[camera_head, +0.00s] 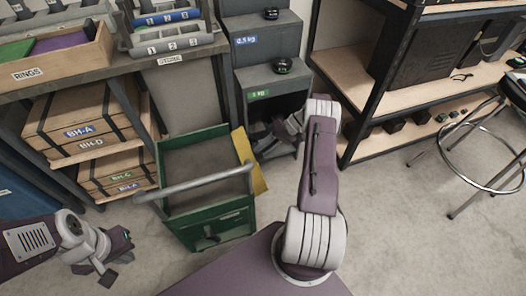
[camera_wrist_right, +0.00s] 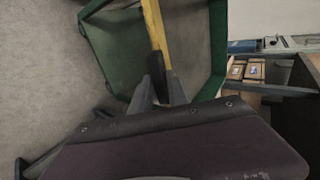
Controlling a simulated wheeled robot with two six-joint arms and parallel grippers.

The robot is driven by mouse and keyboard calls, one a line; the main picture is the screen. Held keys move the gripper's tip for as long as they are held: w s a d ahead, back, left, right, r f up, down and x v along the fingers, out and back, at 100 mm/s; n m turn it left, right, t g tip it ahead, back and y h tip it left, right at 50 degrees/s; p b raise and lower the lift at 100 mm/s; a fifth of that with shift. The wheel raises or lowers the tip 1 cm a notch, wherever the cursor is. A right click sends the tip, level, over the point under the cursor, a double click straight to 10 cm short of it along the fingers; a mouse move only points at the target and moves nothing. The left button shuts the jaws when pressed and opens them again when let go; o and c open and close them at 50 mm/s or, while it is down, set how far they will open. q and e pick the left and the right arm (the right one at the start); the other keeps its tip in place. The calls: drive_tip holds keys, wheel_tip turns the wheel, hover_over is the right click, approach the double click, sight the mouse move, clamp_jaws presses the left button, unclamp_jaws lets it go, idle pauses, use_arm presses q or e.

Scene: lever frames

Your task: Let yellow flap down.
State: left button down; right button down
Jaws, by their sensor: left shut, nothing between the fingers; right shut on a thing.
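The yellow flap (camera_head: 256,174) is on the right side of the green cart (camera_head: 207,223), slanting slightly outward from its wall. In the right wrist view the flap (camera_wrist_right: 153,24) appears as a narrow yellow strip, with the cart's green frame (camera_wrist_right: 217,45) around it. My right gripper (camera_wrist_right: 158,84) is shut on the yellow flap, with a dark piece between the fingers and the strip. My left gripper (camera_head: 108,272) is shut and empty, low at the left, apart from the cart.
The cart's grey push handle (camera_head: 195,182) crosses its near side. Shelves with wooden boxes (camera_head: 75,125) stand left, grey weight steps (camera_head: 262,50) behind, and a rack (camera_head: 345,100) to the right. A stool (camera_head: 480,160) stands far right. Floor (camera_head: 400,240) at right front is clear.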

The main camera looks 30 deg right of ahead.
drive_tip(key=shift+s+d+f+b, duration=0.2)
drive_tip(key=shift+f+b, duration=0.15)
drive_tip(key=shift+f, duration=0.2)
drive_tip(key=shift+s+d+f+b, duration=0.15)
drive_tip(key=shift+f+b, duration=0.15)
drive_tip(key=shift+f, duration=0.25)
drive_tip(key=shift+w+f, duration=0.1)
drive_tip(key=c, duration=1.4)
unclamp_jaws()
drive_tip(key=shift+a, duration=0.15)
drive_tip(key=shift+o, duration=0.2)
drive_tip(key=shift+w, duration=0.15)
drive_tip(key=v, duration=0.9)
drive_tip(key=shift+p, duration=0.3)
